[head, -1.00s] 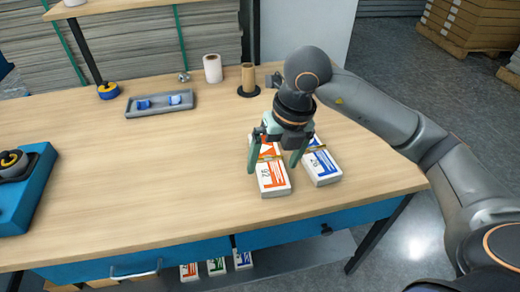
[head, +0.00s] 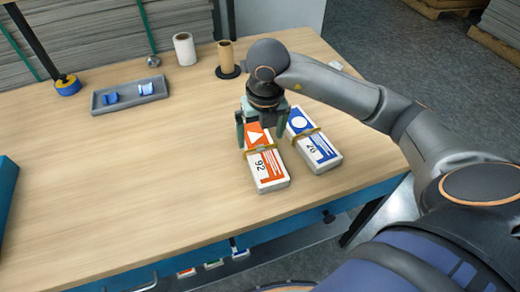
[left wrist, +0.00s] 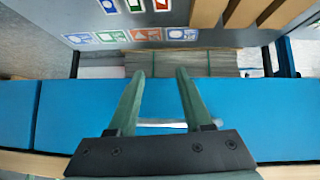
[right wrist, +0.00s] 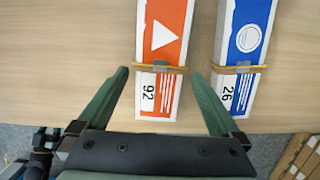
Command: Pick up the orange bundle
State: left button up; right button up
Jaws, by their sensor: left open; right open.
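The orange bundle (head: 266,172) is a white and orange pack with a white triangle, the number 92 and a yellow band. It lies flat on the wooden table. My right gripper (head: 262,130) is open above its far end in the head view. In the right wrist view the open fingers of that gripper (right wrist: 160,85) stand on either side of the orange bundle (right wrist: 162,50), with the band between the tips. I cannot tell their height above the table. My left gripper (left wrist: 155,75) is open and empty, facing a blue surface; it is not seen in the head view.
A blue bundle (head: 318,148) marked 26 lies close to the right of the orange one, leaving a narrow gap. A grey tray (head: 130,95), a white roll (head: 184,49) and a brown roll on a stand (head: 226,58) are farther back. The table's left and middle are clear.

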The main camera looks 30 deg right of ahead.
aim_at(260, 149)
jog(key=f, duration=0.5)
jog(key=shift+w+d, duration=0.1)
jog(key=shift+w, duration=0.15)
jog(key=shift+r, duration=0.1)
jog(key=c, duration=1.3)
jog(key=shift+c, duration=0.4)
jog(key=shift+r, duration=0.1)
